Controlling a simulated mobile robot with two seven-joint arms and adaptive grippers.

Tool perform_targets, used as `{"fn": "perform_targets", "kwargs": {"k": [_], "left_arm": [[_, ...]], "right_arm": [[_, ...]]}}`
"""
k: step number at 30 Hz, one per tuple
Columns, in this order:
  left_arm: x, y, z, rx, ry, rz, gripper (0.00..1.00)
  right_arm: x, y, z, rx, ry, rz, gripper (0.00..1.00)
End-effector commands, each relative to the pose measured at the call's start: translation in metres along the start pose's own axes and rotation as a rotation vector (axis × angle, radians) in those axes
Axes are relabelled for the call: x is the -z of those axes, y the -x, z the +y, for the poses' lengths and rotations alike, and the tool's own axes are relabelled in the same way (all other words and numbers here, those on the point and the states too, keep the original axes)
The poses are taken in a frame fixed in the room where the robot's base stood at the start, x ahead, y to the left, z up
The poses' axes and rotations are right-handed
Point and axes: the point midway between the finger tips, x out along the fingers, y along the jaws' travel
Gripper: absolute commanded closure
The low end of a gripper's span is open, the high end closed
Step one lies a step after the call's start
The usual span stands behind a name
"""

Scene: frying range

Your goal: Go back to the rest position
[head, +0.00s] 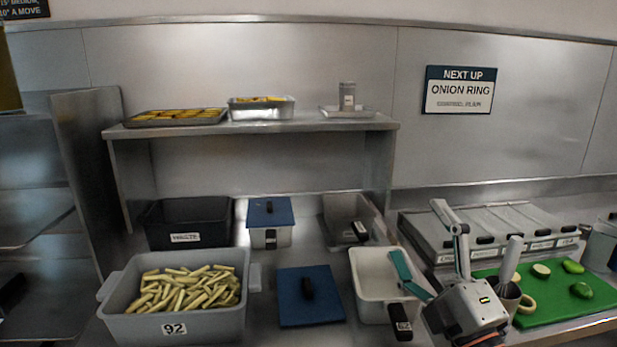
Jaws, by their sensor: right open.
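My right gripper (418,232) is at the lower right of the head view. Its body is grey and its two fingers are spread wide, with teal on them. It is open with nothing between the fingers. One finger overlaps the white bin (372,266) in the picture; I cannot tell whether they touch. My left gripper is not in view.
A grey tub of cut fries (120,322) and a blue lid (290,315) lie left of the gripper. A green board (560,310) with vegetables and a cup holding utensils stand close on its right. Behind are lidded containers (487,228) and a raised shelf (300,127).

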Motion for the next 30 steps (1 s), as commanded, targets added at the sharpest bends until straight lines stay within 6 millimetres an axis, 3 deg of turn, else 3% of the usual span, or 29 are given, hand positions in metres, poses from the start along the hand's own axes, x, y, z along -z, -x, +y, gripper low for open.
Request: {"fn": "perform_targets", "kwargs": {"k": [3,6,12,18,30], "left_arm": [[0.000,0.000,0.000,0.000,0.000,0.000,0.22],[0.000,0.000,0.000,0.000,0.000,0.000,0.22],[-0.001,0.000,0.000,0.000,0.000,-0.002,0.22],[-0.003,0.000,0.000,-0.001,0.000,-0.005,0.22],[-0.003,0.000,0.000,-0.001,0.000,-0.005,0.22]], "right_arm": [[-0.054,0.039,-0.054,0.159,-0.111,-0.229,0.08],[-0.090,0.082,-0.095,0.286,-0.180,-0.405,0.08],[-0.139,0.187,-0.162,0.526,-0.276,-0.726,0.08],[-0.156,0.269,-0.193,0.685,-0.311,-0.927,0.08],[-0.162,0.379,-0.213,0.885,-0.330,-1.168,0.08]]}}
